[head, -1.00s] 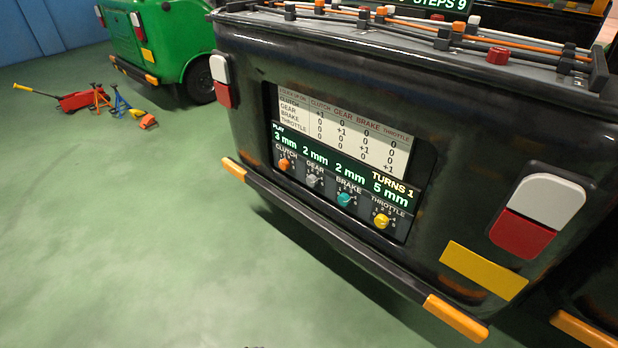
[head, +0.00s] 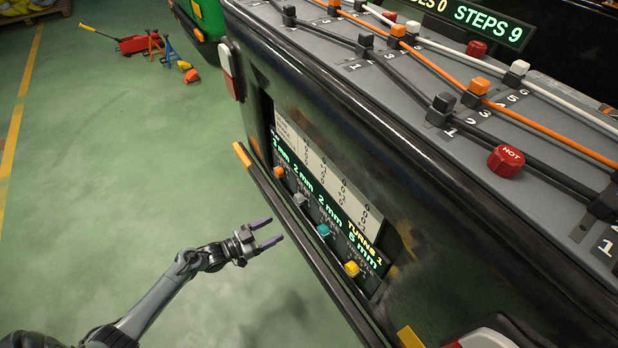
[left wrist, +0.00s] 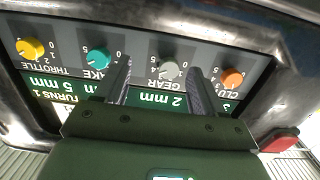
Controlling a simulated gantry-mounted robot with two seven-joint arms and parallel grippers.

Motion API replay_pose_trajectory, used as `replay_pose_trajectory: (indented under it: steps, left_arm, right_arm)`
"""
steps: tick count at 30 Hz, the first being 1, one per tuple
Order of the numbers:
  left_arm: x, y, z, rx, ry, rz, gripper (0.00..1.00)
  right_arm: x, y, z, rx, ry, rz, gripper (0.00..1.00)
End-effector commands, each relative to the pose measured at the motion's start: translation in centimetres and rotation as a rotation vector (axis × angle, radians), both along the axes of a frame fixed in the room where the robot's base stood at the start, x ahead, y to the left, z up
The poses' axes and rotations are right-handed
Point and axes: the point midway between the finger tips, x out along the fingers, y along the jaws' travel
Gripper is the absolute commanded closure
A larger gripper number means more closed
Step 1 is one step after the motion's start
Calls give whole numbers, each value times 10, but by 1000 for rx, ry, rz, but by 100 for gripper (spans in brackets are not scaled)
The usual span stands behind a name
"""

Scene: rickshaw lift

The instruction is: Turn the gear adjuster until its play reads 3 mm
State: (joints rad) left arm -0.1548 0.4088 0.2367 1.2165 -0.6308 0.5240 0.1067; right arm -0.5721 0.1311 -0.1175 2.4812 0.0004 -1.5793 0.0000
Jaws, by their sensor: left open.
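The grey gear adjuster knob (head: 300,199) is on the dark rear panel, between the orange clutch knob (head: 279,172) and the teal brake knob (head: 323,230). The play readout (head: 303,187) shows 2 mm for gear. My left gripper (head: 277,230) is open and empty, with purple-grey fingers pointing at the panel. In the left wrist view, which shows the panel upside down, the gear knob (left wrist: 169,71) appears between the two open fingers (left wrist: 159,66), apart from both. My right gripper is not in view.
The yellow throttle knob (head: 351,268) is the lowest on the panel. A black bumper bar (head: 290,230) runs below the knobs. Cables and a red HOT cap (head: 506,161) are on top. Green floor (head: 130,190) is open at left; a red jack (head: 138,44) stands far back.

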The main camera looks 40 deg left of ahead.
Motion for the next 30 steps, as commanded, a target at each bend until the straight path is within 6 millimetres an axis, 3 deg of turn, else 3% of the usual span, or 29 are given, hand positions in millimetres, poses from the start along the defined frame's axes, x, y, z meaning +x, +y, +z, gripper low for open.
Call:
replay_pose_trajectory:
  steps: [1, 3, 7, 12, 21, 30]
  left_arm:
    - [9, 9, 18, 10, -16, 8, 31]
    - [19, 15, 34, 19, -38, 12, 31]
    - [33, 17, 52, 28, -65, 12, 31]
    - [51, 11, 54, 26, -74, 12, 31]
    - [95, -6, 52, 27, -73, 12, 31]
    - [128, -19, 54, 28, -72, 12, 31]
  right_arm:
    - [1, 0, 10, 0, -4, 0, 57]
    - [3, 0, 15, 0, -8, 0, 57]
    - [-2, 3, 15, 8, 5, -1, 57]
    - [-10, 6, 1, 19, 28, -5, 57]
    - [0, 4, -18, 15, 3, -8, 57]
    - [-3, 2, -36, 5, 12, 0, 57]
